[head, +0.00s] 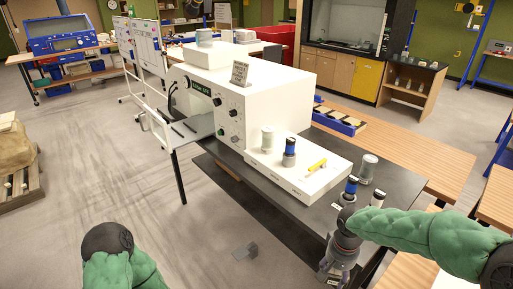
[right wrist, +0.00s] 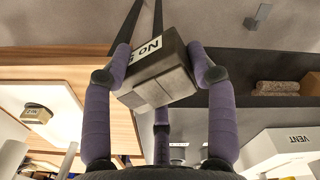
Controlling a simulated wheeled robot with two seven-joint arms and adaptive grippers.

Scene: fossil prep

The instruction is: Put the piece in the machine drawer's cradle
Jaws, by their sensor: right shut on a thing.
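My right gripper (head: 338,262) is at the lower right of the head view, beside the front end of the dark bench. In the right wrist view, its purple fingers (right wrist: 160,75) are shut on a grey block-like piece (right wrist: 158,85) with a white label reading "No" and a partly hidden figure. The piece is tilted, and mostly hidden in the head view. The white machine (head: 270,95) stands on the bench, with a low white front section (head: 300,182).
Jars with white and blue parts (head: 289,152) and a yellow item (head: 317,166) stand on the low front section. A clear jar (head: 368,168) and blue-banded bottles stand on the dark bench (head: 400,195) near my right arm. A labelled tan block (right wrist: 37,113) shows in the right wrist view.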

